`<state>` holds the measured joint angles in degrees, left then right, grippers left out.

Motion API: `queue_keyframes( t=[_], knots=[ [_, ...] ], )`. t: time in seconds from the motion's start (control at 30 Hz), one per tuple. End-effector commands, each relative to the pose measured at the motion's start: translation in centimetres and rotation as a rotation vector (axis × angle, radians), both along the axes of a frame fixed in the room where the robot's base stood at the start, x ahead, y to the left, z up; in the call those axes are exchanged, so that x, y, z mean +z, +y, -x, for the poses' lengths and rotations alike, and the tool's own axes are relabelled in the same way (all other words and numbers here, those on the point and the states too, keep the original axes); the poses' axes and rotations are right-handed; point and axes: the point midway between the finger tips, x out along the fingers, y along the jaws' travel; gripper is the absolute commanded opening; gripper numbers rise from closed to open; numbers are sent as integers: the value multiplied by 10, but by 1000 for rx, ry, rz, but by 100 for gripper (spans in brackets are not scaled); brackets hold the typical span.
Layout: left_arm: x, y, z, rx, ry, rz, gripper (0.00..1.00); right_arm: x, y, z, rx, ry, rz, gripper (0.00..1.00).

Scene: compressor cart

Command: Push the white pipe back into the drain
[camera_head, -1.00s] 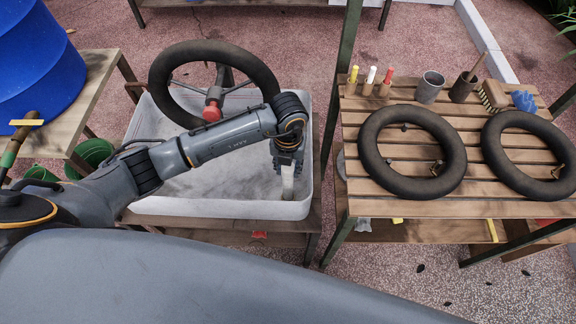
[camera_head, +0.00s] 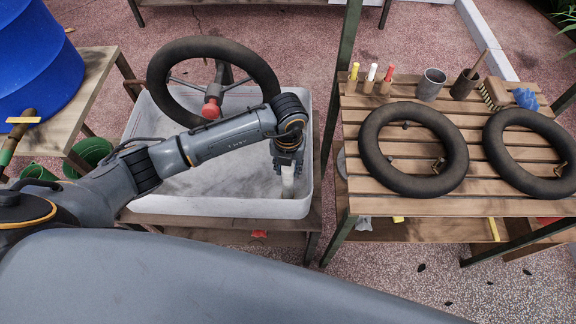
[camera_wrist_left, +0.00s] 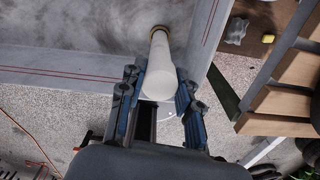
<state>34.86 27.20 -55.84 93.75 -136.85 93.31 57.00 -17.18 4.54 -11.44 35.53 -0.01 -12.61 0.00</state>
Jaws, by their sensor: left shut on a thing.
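The white pipe (camera_head: 288,182) stands upright in the front right corner of the white basin (camera_head: 215,207) in the head view. In the left wrist view the pipe (camera_wrist_left: 160,68) runs down to a brownish ring, the drain (camera_wrist_left: 160,29), in the basin floor. The pipe's lower end meets or stands inside this ring; I cannot tell how deep. My left gripper (camera_head: 289,165) is above the basin corner, shut on the upper part of the pipe. The left fingers (camera_wrist_left: 158,92) show on both sides of it in the wrist view. My right gripper is not in view.
A black inner tube (camera_head: 160,75) stands in the back of the basin on a holder with a red knob (camera_head: 211,109). A slatted table (camera_head: 480,207) at right bears two more tubes, cups and a brush. A blue barrel (camera_head: 38,60) is at left.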

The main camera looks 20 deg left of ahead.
Motion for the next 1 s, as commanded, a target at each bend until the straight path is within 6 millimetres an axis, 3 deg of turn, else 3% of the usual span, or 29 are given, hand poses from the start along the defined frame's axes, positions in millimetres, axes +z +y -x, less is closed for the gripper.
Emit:
queue_keyframes(
  t=[0.8, 0.83, 0.93, 1.0],
  knots=[
    [-21, 0, 0, 0, 0, 0, 0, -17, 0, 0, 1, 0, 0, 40],
    [-20, 0, 0, 0, 0, 0, 39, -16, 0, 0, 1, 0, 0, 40],
    [-20, 0, 0, 0, 0, 0, 60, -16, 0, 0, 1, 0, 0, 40],
    [-20, 0, 0, 0, 0, 0, 60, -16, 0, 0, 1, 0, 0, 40]
  ],
)
